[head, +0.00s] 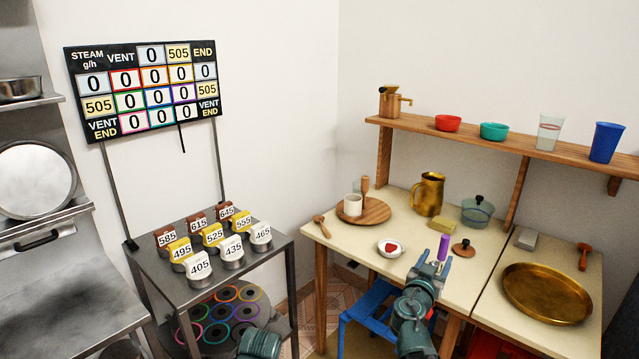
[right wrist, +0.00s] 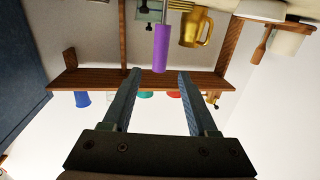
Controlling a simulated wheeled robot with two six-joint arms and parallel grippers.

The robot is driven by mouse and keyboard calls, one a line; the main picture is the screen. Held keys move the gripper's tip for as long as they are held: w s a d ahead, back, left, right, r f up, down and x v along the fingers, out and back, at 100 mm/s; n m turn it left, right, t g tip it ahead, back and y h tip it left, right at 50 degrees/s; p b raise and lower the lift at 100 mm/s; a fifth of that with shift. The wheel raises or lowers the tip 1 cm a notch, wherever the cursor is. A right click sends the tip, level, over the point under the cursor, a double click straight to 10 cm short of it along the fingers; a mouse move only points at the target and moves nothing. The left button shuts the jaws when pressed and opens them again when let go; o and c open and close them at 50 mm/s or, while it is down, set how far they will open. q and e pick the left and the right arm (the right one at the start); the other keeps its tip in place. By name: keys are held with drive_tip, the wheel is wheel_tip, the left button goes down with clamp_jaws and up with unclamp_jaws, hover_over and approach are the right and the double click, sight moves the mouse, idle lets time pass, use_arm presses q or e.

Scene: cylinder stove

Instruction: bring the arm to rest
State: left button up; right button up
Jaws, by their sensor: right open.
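My right gripper (head: 432,266) is open over the front edge of the cream table, and it also shows in the right wrist view (right wrist: 160,75) with its two fingers apart and nothing held. A purple cylinder (head: 443,247) stands upright just beyond the fingertips. In the right wrist view, which is upside down, the purple cylinder (right wrist: 161,47) shows in the gap ahead of the fingers; I cannot tell its exact distance. Part of my arm shows at the bottom edge of the head view, but no left fingertips are visible.
The cream table (head: 340,246) bears a brass jug (head: 428,194), a glass pot (head: 478,211), a wooden plate (head: 378,213), a white dish (head: 390,254) and a brass tray (head: 530,306). Numbered cylinders (head: 200,266) stand on a metal stand at left. A shelf (head: 470,137) runs above.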

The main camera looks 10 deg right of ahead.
drive_tip(key=s+a+r+n+g+y+p, duration=0.1)
drive_tip(key=s+a+n+g+y+p, duration=0.2)
drive_tip(key=s+a+p, duration=0.3)
drive_tip(key=s+a+r+n+g+y+p, duration=0.1)
drive_tip(key=s+a+n+g+y+p, duration=0.3)
drive_tip(key=a+p, duration=0.6)
drive_tip(key=s+a+r+n+g+y+p, duration=0.1)
drive_tip(key=s+a+n+g+y+p, duration=0.2)
drive_tip(key=s+a, duration=0.6)
drive_tip(key=a+n+g+p, duration=0.2)
drive_tip(key=a+g+p, duration=0.1)
drive_tip(key=a, duration=0.5)
drive_tip(key=shift+s+a+g+p, duration=0.3)
drive_tip(key=shift+s+g+p, duration=0.1)
drive_tip(key=shift+p, duration=0.5)
